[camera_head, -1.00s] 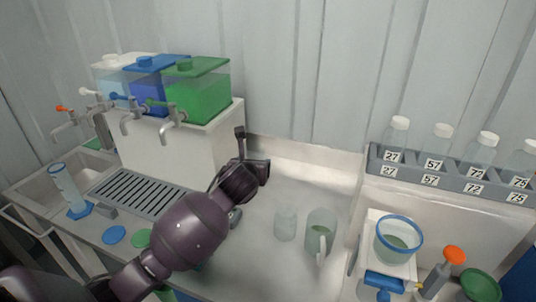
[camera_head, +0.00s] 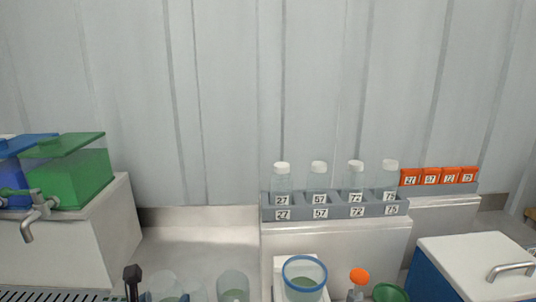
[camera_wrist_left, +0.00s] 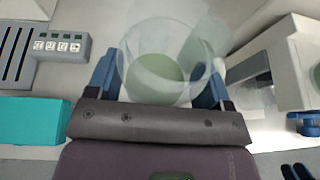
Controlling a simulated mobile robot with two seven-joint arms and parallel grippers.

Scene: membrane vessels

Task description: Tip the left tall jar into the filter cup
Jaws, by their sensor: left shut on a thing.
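My left gripper (camera_wrist_left: 160,85) is shut on a clear jar (camera_wrist_left: 155,45) with pale green in its bottom; one blue finger lies on each side. In the head view the held jar (camera_head: 164,284) is at the bottom edge, left of centre, cut off below. Another clear vessel (camera_head: 196,290) and a clear jug (camera_head: 233,284) stand just right of it. The filter cup (camera_head: 304,262), clear with a blue rim, is farther right on a white stand, apart from the held jar. My right gripper is not in view.
A grey rack (camera_head: 335,209) of numbered bottles sits on a ledge behind the filter cup. An orange-topped bottle (camera_head: 358,276) and a green bowl (camera_head: 390,292) are right of the cup. A green tank (camera_head: 70,175) stands left. A blue-sided cooler (camera_head: 480,265) is at right.

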